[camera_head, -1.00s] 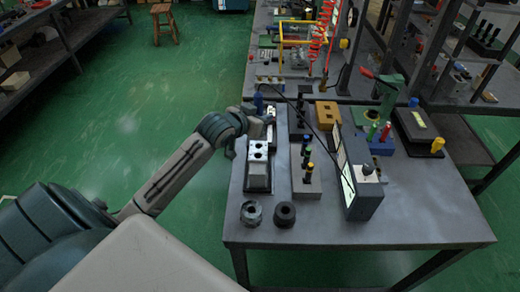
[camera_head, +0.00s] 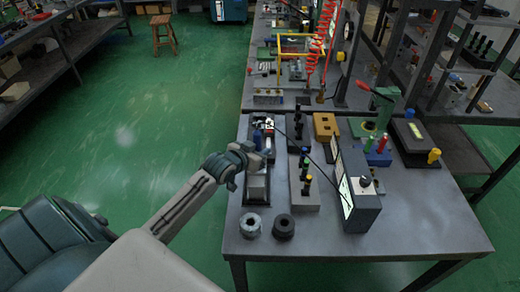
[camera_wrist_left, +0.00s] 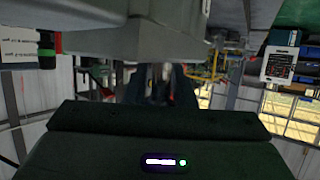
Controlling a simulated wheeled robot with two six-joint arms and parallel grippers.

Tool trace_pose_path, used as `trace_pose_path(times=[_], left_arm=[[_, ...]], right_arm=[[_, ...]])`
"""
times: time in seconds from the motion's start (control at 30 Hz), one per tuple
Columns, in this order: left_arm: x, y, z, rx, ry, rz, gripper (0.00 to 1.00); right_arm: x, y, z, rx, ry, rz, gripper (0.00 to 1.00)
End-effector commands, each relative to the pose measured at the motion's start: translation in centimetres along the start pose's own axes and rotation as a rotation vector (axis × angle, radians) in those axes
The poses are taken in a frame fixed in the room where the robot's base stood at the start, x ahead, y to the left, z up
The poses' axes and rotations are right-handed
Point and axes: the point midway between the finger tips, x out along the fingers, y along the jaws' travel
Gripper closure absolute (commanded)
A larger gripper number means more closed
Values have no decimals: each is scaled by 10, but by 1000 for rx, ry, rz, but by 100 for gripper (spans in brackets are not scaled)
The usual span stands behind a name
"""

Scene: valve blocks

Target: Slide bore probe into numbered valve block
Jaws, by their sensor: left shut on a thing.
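I cannot see whether the probe touches a bore, or read any number. In the left wrist view a large grey shape (camera_wrist_left: 150,38) fills the top and hides the probe tip. My right gripper is not in view.
A thin black cable runs to a gauge box (camera_head: 362,208) at right. A block with dark coloured-top pegs (camera_head: 304,193) stands right of the valve block. Two rings (camera_head: 250,225) (camera_head: 284,227) lie in front. The table's front right (camera_head: 430,220) is clear.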

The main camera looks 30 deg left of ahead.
Motion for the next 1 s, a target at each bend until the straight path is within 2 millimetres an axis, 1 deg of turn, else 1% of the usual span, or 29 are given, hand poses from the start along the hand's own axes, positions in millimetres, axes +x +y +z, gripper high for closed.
trace_pose_path(times=[0.23,0.37,0.4,0.47,0.5,0.73,0.87,0.93,1.0], left_arm=[[3,0,7,-1,1,0,100],[3,0,8,-1,0,0,100],[3,0,9,-1,-2,0,69],[3,0,9,-1,-2,0,58],[3,0,9,-1,-2,0,55],[3,0,8,-1,0,0,55],[0,0,1,1,1,0,55],[-4,0,-7,1,2,0,55],[-17,-1,-2,5,-1,0,55]], right_arm=[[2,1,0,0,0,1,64],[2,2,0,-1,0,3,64],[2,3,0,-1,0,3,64],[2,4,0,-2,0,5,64],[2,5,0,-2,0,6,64],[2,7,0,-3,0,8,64],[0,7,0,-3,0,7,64],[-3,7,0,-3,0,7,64],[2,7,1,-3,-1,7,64]])
